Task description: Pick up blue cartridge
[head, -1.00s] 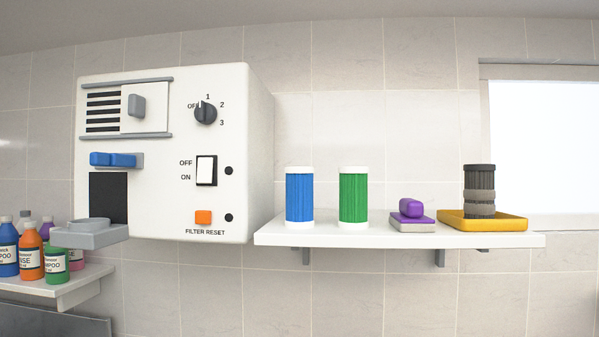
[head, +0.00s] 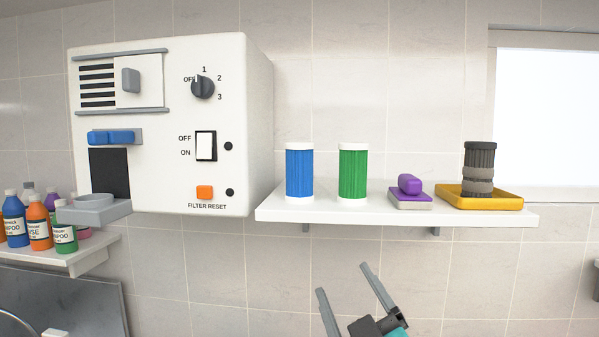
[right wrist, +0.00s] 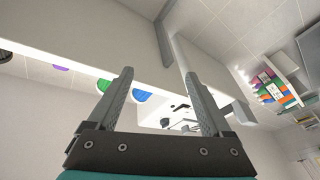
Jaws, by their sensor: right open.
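The blue cartridge (head: 299,171), a ribbed cylinder with white end caps, stands upright on the white wall shelf (head: 400,215) at its left end. In the right wrist view the blue cartridge (right wrist: 142,96) shows only in part, past the shelf edge between my fingers. My right gripper (head: 345,278) is open and empty, below the shelf and in front of the wall, lower and to the right of the blue cartridge. In the right wrist view its two fingers (right wrist: 160,95) are spread wide. My left gripper is not in view.
A green cartridge (head: 352,172) stands upright just right of the blue one. Farther right are a purple-topped block (head: 410,187) and a yellow tray (head: 480,203) holding a dark cylinder (head: 479,160). A white machine (head: 230,120) borders the shelf's left end. Bottles (head: 40,225) stand lower left.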

